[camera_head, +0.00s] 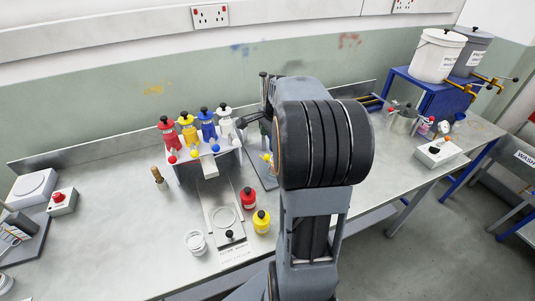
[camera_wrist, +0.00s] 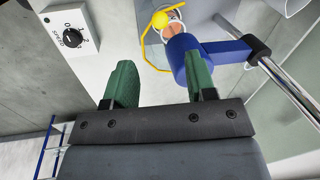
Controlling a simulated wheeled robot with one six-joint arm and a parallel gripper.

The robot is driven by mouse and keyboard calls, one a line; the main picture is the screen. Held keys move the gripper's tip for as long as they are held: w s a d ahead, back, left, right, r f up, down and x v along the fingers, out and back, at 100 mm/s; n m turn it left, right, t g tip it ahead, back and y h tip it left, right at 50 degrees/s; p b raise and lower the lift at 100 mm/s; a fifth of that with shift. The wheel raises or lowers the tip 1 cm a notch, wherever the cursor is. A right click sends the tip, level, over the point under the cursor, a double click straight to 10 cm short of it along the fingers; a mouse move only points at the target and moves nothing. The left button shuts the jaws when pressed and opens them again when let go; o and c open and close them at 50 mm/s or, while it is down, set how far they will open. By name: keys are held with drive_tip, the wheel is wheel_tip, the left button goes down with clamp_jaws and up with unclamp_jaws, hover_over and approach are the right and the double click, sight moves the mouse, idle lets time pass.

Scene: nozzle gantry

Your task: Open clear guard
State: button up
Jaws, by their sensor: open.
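The clear guard is hard to make out. In the wrist view a yellow edge strip (camera_wrist: 145,48), probably the guard's rim, runs beside a blue mixer head (camera_wrist: 186,62), with a yellow ball knob (camera_wrist: 160,19) near its top. In the head view a bit of yellow (camera_head: 267,157) shows beside my arm, and the rest there is hidden. My gripper (camera_wrist: 156,72) has green fingers that stand apart with nothing held between them. The fingers point toward the yellow strip and the mixer head; I cannot tell whether they touch either.
A blue arm and black clamp join the mixer head to a metal post (camera_wrist: 290,82). A white speed dial box (camera_wrist: 70,38) is at upper left. The bench holds a rack of coloured bottles (camera_head: 196,130), loose red (camera_head: 248,198) and yellow (camera_head: 261,221) bottles, and a jar (camera_head: 196,242).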

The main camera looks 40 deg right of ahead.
sight(267, 155)
drive_tip(key=f, duration=0.3)
drive_tip(key=w+f, duration=0.1)
drive_tip(key=f, duration=0.2)
drive_tip(key=w+f+p, duration=0.1)
drive_tip(key=f, duration=0.3)
drive_tip(key=shift+f, duration=0.1)
drive_tip(key=shift+c, duration=0.2)
clamp_jaws()
